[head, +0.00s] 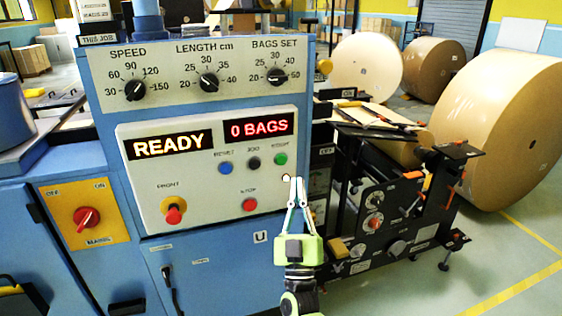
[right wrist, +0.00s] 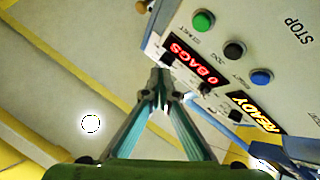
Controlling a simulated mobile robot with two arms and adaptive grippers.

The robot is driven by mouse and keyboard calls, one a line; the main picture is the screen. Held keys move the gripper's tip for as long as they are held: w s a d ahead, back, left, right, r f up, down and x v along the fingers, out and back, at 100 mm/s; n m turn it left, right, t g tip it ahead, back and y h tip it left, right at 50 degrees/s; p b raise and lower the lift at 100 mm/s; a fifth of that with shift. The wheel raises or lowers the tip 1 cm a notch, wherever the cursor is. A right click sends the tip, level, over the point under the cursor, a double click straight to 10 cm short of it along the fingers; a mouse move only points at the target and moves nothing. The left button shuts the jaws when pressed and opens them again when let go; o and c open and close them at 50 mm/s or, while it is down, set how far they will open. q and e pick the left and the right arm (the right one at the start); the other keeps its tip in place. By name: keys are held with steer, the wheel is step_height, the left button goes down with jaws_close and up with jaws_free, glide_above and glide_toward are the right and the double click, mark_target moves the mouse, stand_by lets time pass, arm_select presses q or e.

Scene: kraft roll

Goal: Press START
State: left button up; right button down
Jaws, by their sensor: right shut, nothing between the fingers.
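The green START button (head: 280,159) is at the right end of a row of three on the white control panel (head: 215,217). It also shows in the right wrist view (right wrist: 203,21), where the panel appears turned round. My right gripper (head: 295,181) is shut and empty, its fingertips pointing up, just below and right of the green button in the head view. In the right wrist view the fingertips (right wrist: 160,84) appear apart from the green button. The displays read READY (head: 168,145) and 0 BAGS (head: 259,128). My left gripper is not in view.
A blue button (head: 225,168) and a black button (head: 253,163) sit left of the green one. A red STOP button (head: 249,204) and a red-and-yellow knob (head: 174,213) are lower. Dials line the top. Black machinery (head: 385,215) stands at the right, with paper rolls (head: 505,125) behind.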

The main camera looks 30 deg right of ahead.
mark_target(281, 160)
steer(key=shift+w, duration=0.1)
steer(key=shift+w+d+b, duration=0.35)
steer(key=shift+w+b, duration=0.4)
steer(key=shift+w, duration=0.65)
steer(key=shift+w+d+b, duration=0.35)
steer(key=shift+w+b, duration=0.35)
steer(key=shift+w, duration=0.7)
steer(key=shift+w+d+b, duration=0.35)
steer(key=shift+w+b, duration=0.4)
steer(key=shift+w, duration=0.65)
steer(key=shift+w, duration=0.1)
steer(key=shift+w+d, duration=0.1)
steer(key=shift+w, duration=0.2)
